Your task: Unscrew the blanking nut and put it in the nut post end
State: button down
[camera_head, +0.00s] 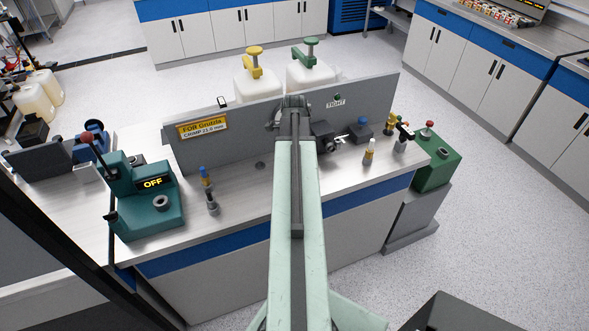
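My pale green arm reaches from the bottom centre to the bench, with a dark grey end part at the grey panel. My gripper's fingers are hidden or too small to make out there, so I cannot tell whether it is open. Just right of the arm end, a dark fitting (324,136) with a small silver piece (339,140) stands near the panel; I cannot tell whether this piece is the blanking nut. A short dark post (212,206) stands on the bench left of the arm; I cannot tell whether it is the nut post.
The bench (245,195) is partly clear beside the arm. A teal machine (150,210) reading OFF stands left. A grey panel (225,150) with a yellow label runs along the back. Small bottles (369,152) stand right, near a green box (436,165). White canisters (258,82) stand behind.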

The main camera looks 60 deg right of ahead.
jog(key=shift+f, duration=0.15)
dwell(0.4)
jog(key=c, duration=1)
grip_release()
jog(key=shift+o, duration=0.2)
notch_tip(320, 180, up, 3)
jog(key=shift+f+p, duration=0.1)
jog(key=shift+p, duration=1.15)
jog(key=shift+f, duration=0.2)
